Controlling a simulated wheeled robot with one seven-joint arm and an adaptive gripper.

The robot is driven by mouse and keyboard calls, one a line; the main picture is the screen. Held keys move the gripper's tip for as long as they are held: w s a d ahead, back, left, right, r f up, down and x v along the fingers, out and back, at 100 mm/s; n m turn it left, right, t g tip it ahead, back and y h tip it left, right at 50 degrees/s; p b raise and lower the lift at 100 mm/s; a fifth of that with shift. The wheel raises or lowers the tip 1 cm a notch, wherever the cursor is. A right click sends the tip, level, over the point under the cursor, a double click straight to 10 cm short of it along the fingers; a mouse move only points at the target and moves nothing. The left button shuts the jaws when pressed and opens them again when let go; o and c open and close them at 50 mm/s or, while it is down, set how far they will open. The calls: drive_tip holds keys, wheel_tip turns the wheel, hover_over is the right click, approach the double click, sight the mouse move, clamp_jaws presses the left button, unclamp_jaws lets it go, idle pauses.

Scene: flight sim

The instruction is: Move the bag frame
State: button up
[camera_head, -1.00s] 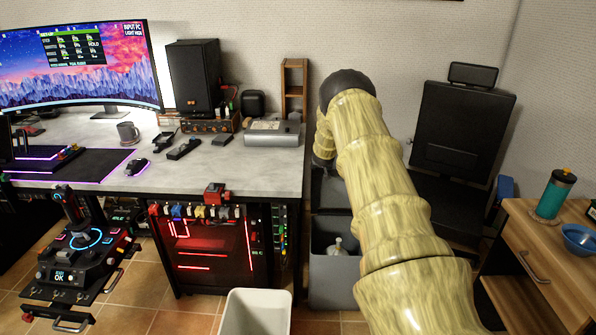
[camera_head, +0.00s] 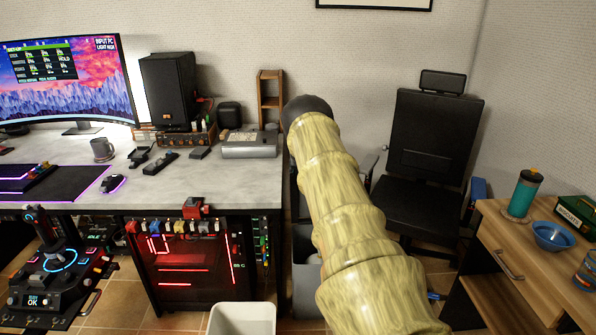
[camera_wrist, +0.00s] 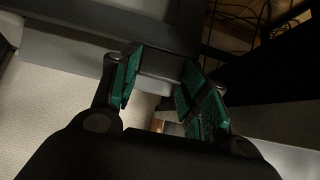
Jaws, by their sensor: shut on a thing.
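The bag frame, seen as a grey bin-like body (camera_head: 306,285), stands on the floor just right of the desk in the head view. My arm hides much of it. In the wrist view, my gripper (camera_wrist: 160,72) has green-padded fingers on either side of a grey bar-like part (camera_wrist: 160,64), which I take to be part of the bag frame. The gripper is shut on it. The far end of my arm hides the gripper in the head view, so the grip shows only from the wrist.
The desk (camera_head: 240,180) with a red-lit computer case is close on the left. A black chair (camera_head: 430,170) stands behind right, and a wooden table (camera_head: 500,235) is at the right. A white bin (camera_head: 240,318) is in front. Loose cables (camera_wrist: 245,20) show in the wrist view.

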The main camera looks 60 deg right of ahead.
drive_tip(key=o, duration=1.4)
drive_tip(key=shift+d+r, duration=0.25)
drive_tip(key=shift+d, duration=0.05)
drive_tip(key=shift+o, duration=0.2)
drive_tip(key=shift+f, duration=0.2)
drive_tip(key=shift+w+a, duration=0.1)
drive_tip(key=v, duration=1.1)
drive_tip(key=shift+s, duration=0.3)
drive_tip(key=shift+a+r, duration=0.25)
drive_tip(key=shift+r, duration=0.05)
